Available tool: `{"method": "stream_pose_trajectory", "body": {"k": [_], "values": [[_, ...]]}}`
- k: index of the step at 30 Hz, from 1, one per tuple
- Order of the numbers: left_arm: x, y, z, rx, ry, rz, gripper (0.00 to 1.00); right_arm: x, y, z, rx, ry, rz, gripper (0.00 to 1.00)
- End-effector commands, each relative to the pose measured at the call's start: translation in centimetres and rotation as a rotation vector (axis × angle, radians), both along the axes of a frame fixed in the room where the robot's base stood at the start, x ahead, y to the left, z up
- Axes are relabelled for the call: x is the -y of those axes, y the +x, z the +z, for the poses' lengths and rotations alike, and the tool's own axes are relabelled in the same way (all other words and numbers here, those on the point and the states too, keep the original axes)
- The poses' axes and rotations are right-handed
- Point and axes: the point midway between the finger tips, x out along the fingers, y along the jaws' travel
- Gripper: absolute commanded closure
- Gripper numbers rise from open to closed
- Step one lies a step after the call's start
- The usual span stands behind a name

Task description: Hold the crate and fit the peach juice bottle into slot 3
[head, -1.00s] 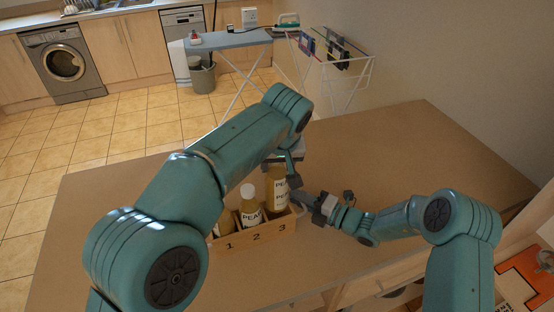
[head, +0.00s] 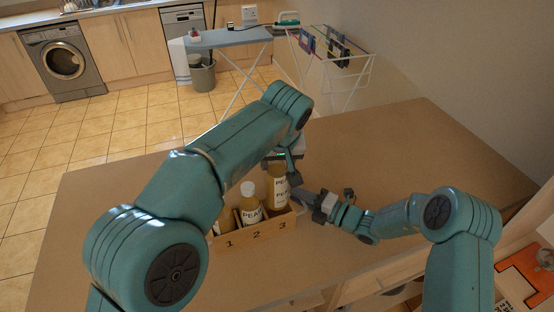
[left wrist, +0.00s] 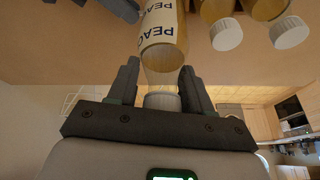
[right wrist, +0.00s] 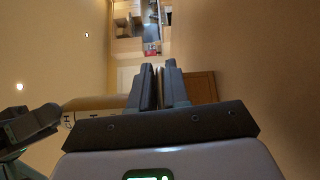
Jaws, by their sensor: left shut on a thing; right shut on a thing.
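The wooden crate (head: 256,235) stands on the table, its front marked 1, 2 and 3. The peach juice bottle (head: 278,188) is upright over slot 3, clearly higher than the bottle in slot 2. The crate's front wall hides its base, so I cannot tell how deep it sits. My left gripper (head: 284,162) is shut on its top; the left wrist view shows the white cap (left wrist: 162,100) between the fingers and the label (left wrist: 160,25). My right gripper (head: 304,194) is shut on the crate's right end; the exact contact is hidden.
A white-capped bottle (head: 250,205) stands in slot 2. Another bottle (head: 226,220) stands in slot 1, partly hidden by my left arm. The brown table (head: 430,150) is clear to the right and behind. An ironing board and drying rack stand beyond it.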

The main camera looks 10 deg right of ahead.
Motion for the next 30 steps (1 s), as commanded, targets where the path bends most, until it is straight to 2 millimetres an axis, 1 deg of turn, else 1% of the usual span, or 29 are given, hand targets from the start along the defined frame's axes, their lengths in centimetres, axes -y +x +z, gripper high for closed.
{"method": "stream_pose_trajectory", "body": {"k": [8, 21, 30], "values": [[0.0, 0.0, -0.1, 0.002, -0.001, 0.0, 1.0, 0.0, 0.0, 0.0, 0.0, 0.0, -0.001, 1.0], [0.0, 0.0, -1.3, 0.002, -0.001, 0.0, 1.0, 0.0, 0.0, 0.0, 0.0, 0.0, -0.001, 1.0], [0.0, 0.0, -1.4, 0.003, -0.001, 0.0, 1.0, 0.0, 0.0, 0.0, 0.0, 0.0, -0.001, 1.0]]}}
